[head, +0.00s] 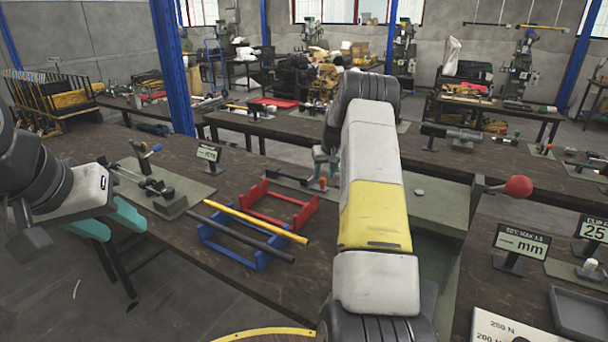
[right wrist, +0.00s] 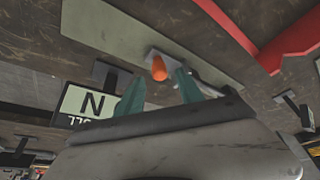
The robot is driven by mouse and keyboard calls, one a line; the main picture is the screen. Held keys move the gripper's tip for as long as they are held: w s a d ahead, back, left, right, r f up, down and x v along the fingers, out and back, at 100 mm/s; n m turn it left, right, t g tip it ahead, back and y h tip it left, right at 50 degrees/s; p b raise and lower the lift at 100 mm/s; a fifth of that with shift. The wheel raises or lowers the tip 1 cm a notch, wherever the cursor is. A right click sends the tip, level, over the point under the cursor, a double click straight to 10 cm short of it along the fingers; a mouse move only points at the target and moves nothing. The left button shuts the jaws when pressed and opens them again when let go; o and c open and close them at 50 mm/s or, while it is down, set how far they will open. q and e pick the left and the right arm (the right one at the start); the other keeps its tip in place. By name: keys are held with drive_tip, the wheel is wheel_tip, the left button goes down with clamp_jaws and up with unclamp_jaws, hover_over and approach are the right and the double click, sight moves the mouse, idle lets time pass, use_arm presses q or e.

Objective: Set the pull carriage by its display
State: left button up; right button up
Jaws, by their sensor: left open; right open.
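An orange knob (right wrist: 159,68), likely the pull carriage's handle, rises from a fitting on a grey-green plate (right wrist: 110,25) in the right wrist view. My right gripper (right wrist: 158,90) is open, its teal fingers on either side of the knob; I cannot tell whether they touch it. In the head view the knob (head: 323,183) shows just below my right gripper (head: 325,160), left of my own forearm. A display (right wrist: 88,103) lettered with N and PULL, inverted, stands left of the fingers; its number is not visible. My left gripper (head: 105,222) is open and empty at the left.
A railed fixture (head: 150,185) and a small display (head: 208,153) stand to the left.

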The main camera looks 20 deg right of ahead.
drive_tip(key=shift+x, duration=1.35)
clamp_jaws()
idle(0.4)
